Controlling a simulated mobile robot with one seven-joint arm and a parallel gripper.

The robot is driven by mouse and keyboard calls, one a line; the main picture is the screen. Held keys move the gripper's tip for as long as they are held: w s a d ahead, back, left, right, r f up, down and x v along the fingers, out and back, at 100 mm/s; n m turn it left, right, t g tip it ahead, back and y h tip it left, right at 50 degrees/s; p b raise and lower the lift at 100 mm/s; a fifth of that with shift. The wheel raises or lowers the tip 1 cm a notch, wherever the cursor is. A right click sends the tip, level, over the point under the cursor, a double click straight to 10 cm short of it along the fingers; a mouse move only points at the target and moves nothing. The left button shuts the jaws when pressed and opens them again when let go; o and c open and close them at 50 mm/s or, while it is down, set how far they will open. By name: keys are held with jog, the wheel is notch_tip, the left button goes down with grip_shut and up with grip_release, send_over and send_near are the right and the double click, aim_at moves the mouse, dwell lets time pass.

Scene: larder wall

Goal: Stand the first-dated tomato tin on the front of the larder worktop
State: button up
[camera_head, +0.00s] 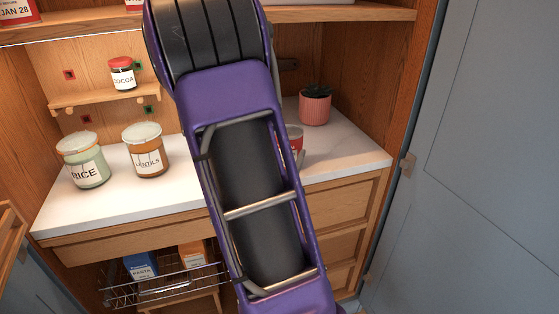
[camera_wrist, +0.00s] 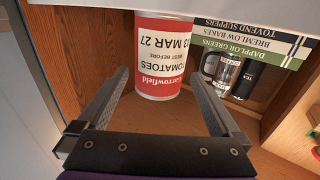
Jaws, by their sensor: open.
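A red and white tomato tin (camera_wrist: 162,58) shows upside down in the wrist view. Its label reads TOMATOES, best before, with a date ending in 3 MAR 27. My gripper (camera_wrist: 158,76) is open and empty, with one finger towards each side of the tin and gaps between; I cannot tell how far ahead the tin is. A red tin (camera_head: 295,138), mostly hidden behind my arm, stands on the white worktop (camera_head: 345,156). I cannot tell whether it is the same tin. Another red-labelled tin (camera_head: 17,10), marked JAN 28, is on the upper shelf.
Rice (camera_head: 84,160) and lentils (camera_head: 146,150) jars stand on the worktop's left, a potted plant (camera_head: 315,106) at its back right. A cocoa jar (camera_head: 122,75) is on a small shelf. Books (camera_wrist: 250,38) and coffee (camera_wrist: 226,70) and tea (camera_wrist: 247,78) containers are beside the tomato tin.

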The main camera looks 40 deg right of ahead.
jog(key=shift+s+a+r+p, duration=0.25)
jog(key=shift+a+r+p, duration=0.15)
jog(key=shift+p, duration=0.6)
jog(key=shift+w+f+p, duration=0.1)
jog(key=shift+f+p, duration=0.05)
jog(key=shift+p, duration=0.45)
jog(key=a+p, duration=0.1)
jog(key=p, duration=0.2)
jog(key=shift+s+p, duration=0.25)
jog(key=shift+p, duration=0.05)
jog(key=s+a+p, duration=0.1)
jog(key=p, duration=0.2)
jog(key=shift+f+p, duration=0.2)
jog(key=shift+p, duration=0.2)
